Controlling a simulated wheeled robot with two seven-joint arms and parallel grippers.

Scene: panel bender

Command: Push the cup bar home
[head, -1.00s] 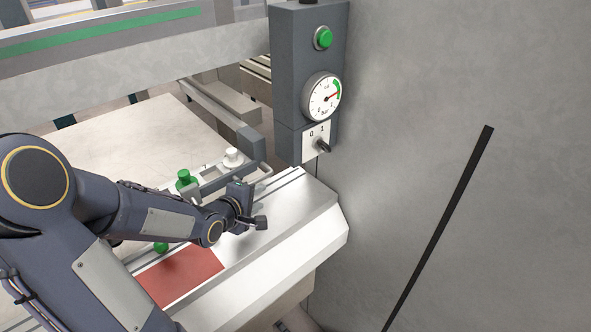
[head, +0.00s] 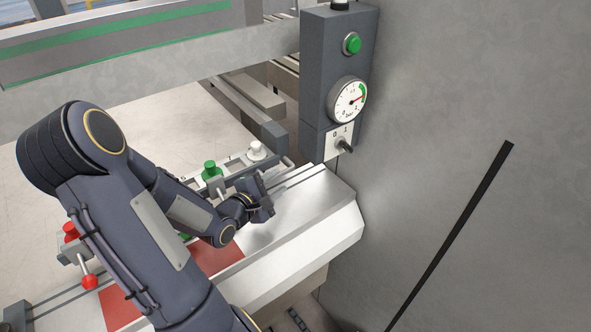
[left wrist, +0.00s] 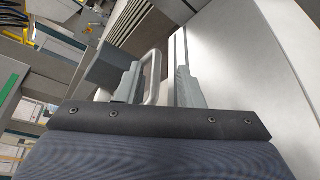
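The cup bar (head: 236,165) appears to be the pale strip behind the machine's front ledge, partly hidden by my left arm. A white cup-like piece (head: 256,150) and a green one (head: 212,170) stand along it. My left gripper (head: 263,197) is low over the ledge, in front of the bar's right end; its fingers are hard to make out in the head view. In the left wrist view, the two fingers of the gripper (left wrist: 158,72) stand apart. A grey loop handle (left wrist: 154,68) shows between them, closer to the left finger; contact cannot be told. My right gripper is out of view.
A dark control box with a green button (head: 352,44), a pressure gauge (head: 347,100) and a 0/1 switch (head: 343,146) stands right of the bar. A large grey wall (head: 480,120) fills the right. A red ball knob (head: 89,282) and red pad (head: 215,262) lie near my arm.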

